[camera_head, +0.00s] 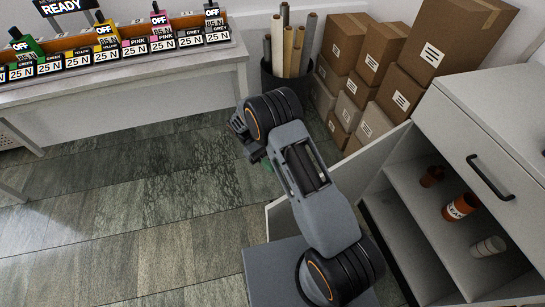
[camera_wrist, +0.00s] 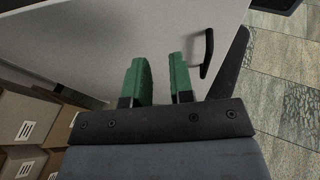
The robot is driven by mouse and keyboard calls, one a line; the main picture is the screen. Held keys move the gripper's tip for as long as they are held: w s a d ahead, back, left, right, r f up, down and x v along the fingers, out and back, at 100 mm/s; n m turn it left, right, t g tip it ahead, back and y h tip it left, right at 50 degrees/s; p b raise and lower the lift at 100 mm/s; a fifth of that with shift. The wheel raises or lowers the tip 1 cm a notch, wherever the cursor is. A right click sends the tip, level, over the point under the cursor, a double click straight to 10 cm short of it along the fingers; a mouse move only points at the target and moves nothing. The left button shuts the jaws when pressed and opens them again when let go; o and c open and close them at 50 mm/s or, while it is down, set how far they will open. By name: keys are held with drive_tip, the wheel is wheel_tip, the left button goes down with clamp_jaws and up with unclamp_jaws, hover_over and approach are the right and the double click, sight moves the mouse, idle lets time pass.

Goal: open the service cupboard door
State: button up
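The service cupboard (camera_head: 440,115) stands at the right in the head view. Its pale door (camera_head: 372,165) is swung well out, showing the shelves; my arm hides its middle. In the wrist view, the door's pale face (camera_wrist: 95,40) fills the upper part, with a black bar handle (camera_wrist: 209,52) near its right edge. My gripper (camera_wrist: 158,65) has two green fingers with a gap between them and nothing visible in it. The handle lies just right of the fingers, outside the gap. Whether a finger touches the door is unclear.
Inside the cupboard are an orange-brown cup (camera_head: 431,177), an orange labelled jar (camera_head: 460,207) and a pale can (camera_head: 488,246). A drawer with a black handle (camera_head: 490,178) sits above. Stacked cartons (camera_head: 375,50) and a bin of rolls (camera_head: 287,75) stand behind. Floor at left is clear.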

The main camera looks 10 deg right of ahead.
drive_tip(key=shift+w+d, duration=0.2)
drive_tip(key=shift+w, duration=0.55)
drive_tip(key=shift+w+d, duration=0.2)
drive_tip(key=shift+w, duration=0.5)
